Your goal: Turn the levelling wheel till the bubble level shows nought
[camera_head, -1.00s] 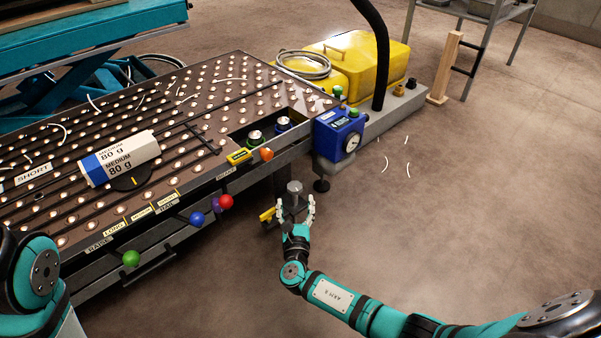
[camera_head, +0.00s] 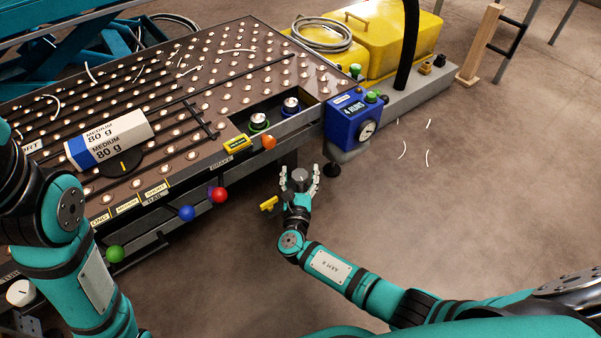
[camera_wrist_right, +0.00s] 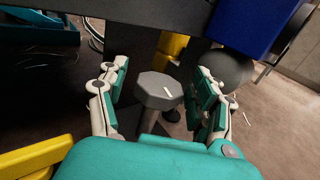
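A grey, many-sided knob (camera_head: 299,176), which looks like the levelling wheel, stands low beneath the table's right corner. My right gripper (camera_head: 300,178) is open around it, with fingers on both sides.
The ball-studded table (camera_head: 200,95) carries a ream (camera_head: 108,140) marked MEDIUM 80 g. A blue box with a gauge (camera_head: 349,118) stands at its right corner. Green, blue, red and orange knobs line the front edge. A yellow part (camera_head: 269,203) lies left of my right gripper. Floor to the right is mostly clear.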

